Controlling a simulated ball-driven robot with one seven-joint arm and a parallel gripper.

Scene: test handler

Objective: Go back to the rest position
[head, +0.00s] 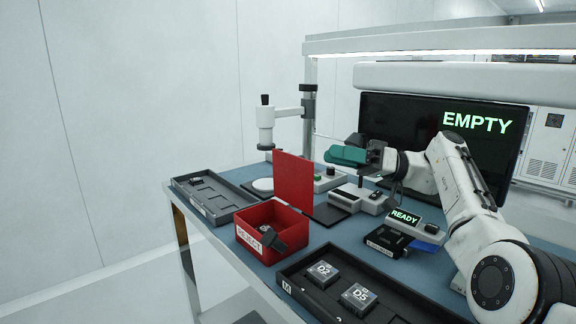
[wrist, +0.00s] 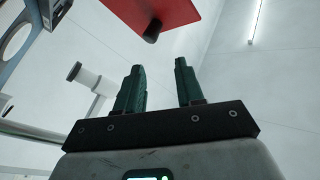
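My white arm reaches in from the right in the head view, raised above the bench. My gripper (head: 340,155) has teal fingers pointing left, above the test equipment. In the wrist view my gripper (wrist: 160,82) shows its two fingers apart with nothing between them. It touches no object that I can see.
A dark tray (head: 335,310) with chips D2 and D5 is at the front. Another tray (head: 228,200) lies left. A monitor (head: 410,115) reads EMPTY; a small display (head: 405,217) reads READY.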

